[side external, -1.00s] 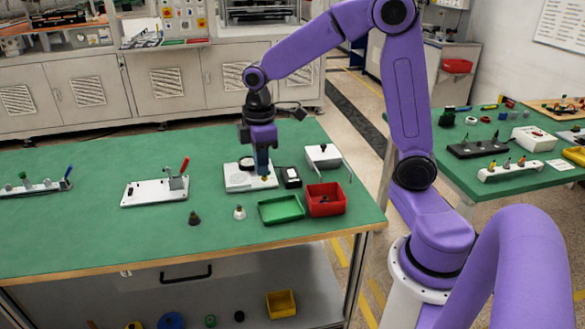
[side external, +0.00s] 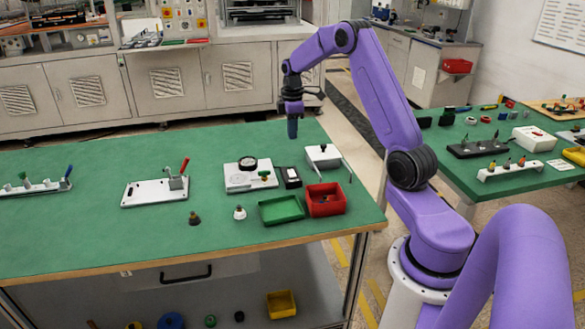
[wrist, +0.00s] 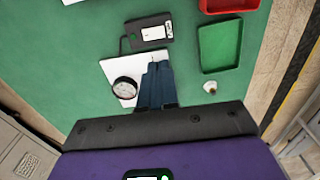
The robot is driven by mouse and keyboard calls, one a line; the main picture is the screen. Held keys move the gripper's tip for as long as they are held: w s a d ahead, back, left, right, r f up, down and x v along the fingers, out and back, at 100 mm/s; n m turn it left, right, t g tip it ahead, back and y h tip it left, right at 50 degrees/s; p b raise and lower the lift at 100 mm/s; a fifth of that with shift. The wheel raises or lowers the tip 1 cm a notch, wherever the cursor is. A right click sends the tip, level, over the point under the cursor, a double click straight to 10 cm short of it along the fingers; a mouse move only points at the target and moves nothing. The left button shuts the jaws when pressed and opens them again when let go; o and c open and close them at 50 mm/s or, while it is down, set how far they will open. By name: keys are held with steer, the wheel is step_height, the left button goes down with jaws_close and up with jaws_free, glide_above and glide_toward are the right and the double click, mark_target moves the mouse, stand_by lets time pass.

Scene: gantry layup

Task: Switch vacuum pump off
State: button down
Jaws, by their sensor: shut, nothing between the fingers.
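A white panel (side external: 240,183) with a round dial gauge (side external: 248,163) and a small knob (side external: 264,175) lies on the green bench. In the wrist view the panel (wrist: 112,70) and gauge (wrist: 124,89) show, partly behind my fingers. Beside the panel is a small black box (side external: 291,178) with a white face; it also shows in the wrist view (wrist: 148,33), with a dark cable. No pump label is readable, and I cannot tell the switch's position. My gripper (side external: 292,135) is shut and empty, held above the bench behind the black box; its fingers (wrist: 157,85) look closed.
A green tray (side external: 281,210) and a red bin (side external: 325,200) stand in front. A white box with rods (side external: 322,156) is to the right. A white plate with a red-handled clamp (side external: 155,192) lies left. Two small knobbed pieces (side external: 194,218) (side external: 239,213) stand near the front.

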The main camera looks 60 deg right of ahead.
mark_target(292, 174)
steer(key=shift+d, duration=0.1)
step_height(292, 174, down, 14)
steer(key=shift+f, duration=0.1)
stand_by(0.8)
steer(key=shift+s+f, duration=0.1)
steer(key=shift+f, duration=0.05)
stand_by(0.3)
steer(key=shift+w+d+r, duration=0.25)
steer(key=shift+w+d, duration=0.2)
steer(key=shift+w, duration=0.1)
steer(key=shift+r, duration=0.15)
